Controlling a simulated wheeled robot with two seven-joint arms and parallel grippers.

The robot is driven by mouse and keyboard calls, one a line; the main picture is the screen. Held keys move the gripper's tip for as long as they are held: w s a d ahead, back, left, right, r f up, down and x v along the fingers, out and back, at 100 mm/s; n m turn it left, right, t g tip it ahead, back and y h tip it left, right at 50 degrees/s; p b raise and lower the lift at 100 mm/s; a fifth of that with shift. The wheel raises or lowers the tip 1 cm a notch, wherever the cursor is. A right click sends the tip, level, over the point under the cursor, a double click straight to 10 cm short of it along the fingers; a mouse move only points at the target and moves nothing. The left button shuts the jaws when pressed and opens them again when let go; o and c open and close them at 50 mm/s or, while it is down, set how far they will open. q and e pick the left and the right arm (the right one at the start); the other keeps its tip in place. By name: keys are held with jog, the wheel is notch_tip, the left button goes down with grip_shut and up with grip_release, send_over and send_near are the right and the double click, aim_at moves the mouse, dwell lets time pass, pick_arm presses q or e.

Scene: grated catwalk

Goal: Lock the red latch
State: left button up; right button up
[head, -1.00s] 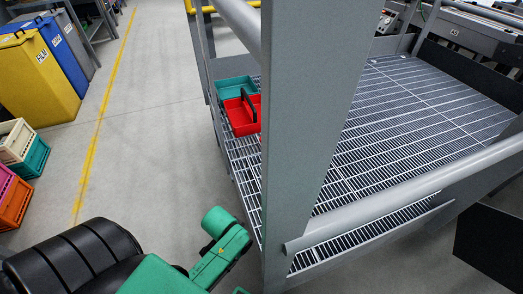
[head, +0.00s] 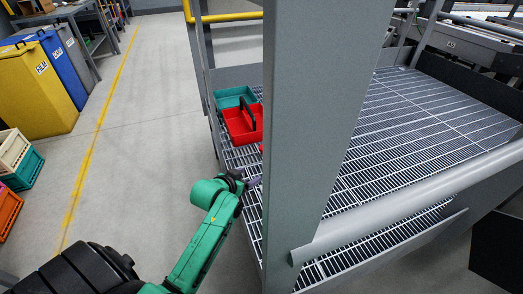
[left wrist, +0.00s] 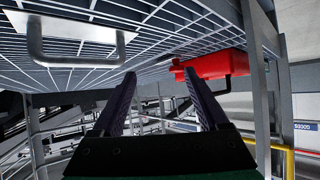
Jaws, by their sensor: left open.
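My left gripper (head: 253,182) is beside the near left edge of the grated platform, just left of the thick grey post. In the left wrist view its two dark fingers (left wrist: 156,100) stand apart with nothing between them. The picture there looks upside down, with the grating across the top. A pale plate with a U-shaped metal handle (left wrist: 76,60) lies on the grating at upper left. The post may hide it in the head view. My right gripper is not in view.
A red tote with a dark handle (head: 240,127) stands on the grating (head: 420,120), in front of a teal bin (head: 234,96). It also shows in the left wrist view (left wrist: 212,65). The grey post (head: 318,130) and railing (head: 410,205) block the right.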

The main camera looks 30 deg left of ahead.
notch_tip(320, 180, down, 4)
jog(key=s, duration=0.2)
pick_arm(q)
jog(key=w+a+b, duration=0.1)
jog(key=w, duration=0.2)
jog(key=w+a+f+t+b, duration=0.1)
jog(key=w, duration=0.3)
jog(key=w+a+t+b, duration=0.1)
jog(key=w, duration=0.3)
jog(key=shift+w+a+f+n+y, duration=0.1)
jog(key=shift+a+f+n+y, duration=0.05)
jog(key=shift+n+y, duration=0.2)
jog(key=b+x, duration=0.2)
jog(key=x, duration=0.4)
jog(key=shift+b, duration=0.35)
jog(key=shift+w, duration=0.1)
grip_shut()
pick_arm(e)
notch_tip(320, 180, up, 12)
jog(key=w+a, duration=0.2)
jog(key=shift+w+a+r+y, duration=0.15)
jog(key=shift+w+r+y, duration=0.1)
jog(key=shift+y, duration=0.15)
